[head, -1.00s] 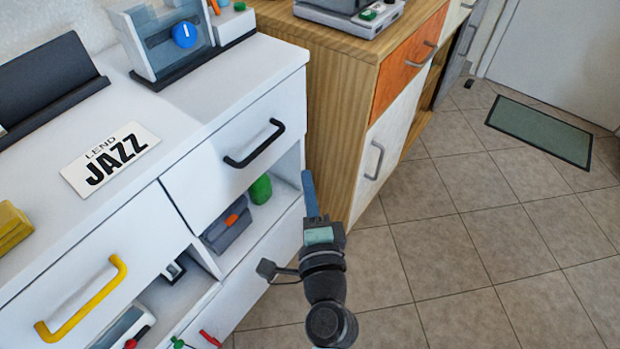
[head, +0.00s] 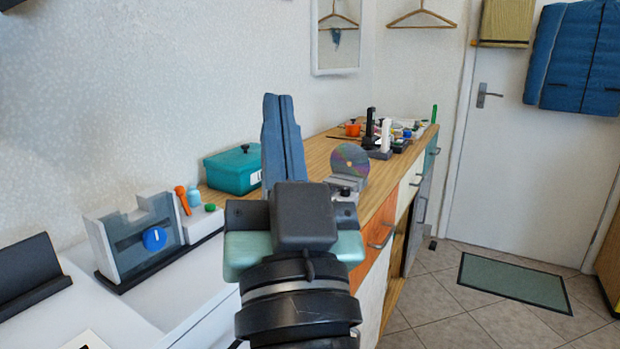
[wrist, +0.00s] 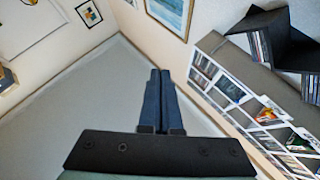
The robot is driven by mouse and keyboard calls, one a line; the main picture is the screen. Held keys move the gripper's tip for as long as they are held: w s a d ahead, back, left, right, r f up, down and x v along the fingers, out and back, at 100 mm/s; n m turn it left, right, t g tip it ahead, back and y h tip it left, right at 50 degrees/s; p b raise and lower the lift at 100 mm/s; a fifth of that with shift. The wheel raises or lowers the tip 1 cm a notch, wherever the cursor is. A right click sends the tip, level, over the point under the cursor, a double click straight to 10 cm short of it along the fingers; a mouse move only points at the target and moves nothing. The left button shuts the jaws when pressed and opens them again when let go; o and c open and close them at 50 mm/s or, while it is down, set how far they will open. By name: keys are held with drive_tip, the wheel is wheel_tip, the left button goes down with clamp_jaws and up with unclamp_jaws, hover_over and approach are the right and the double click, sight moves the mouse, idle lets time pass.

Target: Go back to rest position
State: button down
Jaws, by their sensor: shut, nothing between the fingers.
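My gripper (head: 283,140) points upward in the middle of the head view, raised in front of the wooden cabinet (head: 395,205). Its two blue fingers are together with nothing between them. The wrist view also shows the closed fingers (wrist: 160,100), aimed toward the ceiling and upper walls. My arm hides part of the cabinet and of the white cabinet (head: 95,290) at the lower left.
A grey device with a blue knob (head: 154,239) stands on the white cabinet. A teal box (head: 232,171) and a disc (head: 349,161) on a stand are on the wooden top. Free floor (head: 440,320) lies at the right, with a green mat (head: 515,283).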

drive_tip(key=s+d+r+t+h, duration=0.3)
drive_tip(key=s+r+h, duration=0.1)
drive_tip(key=s+r, duration=0.45)
wheel_tip(320, 180, up, 31)
drive_tip(key=w+p, duration=0.2)
drive_tip(key=p, duration=2.9)
drive_tip(key=shift+a+f, duration=0.2)
drive_tip(key=shift+a, duration=0.1)
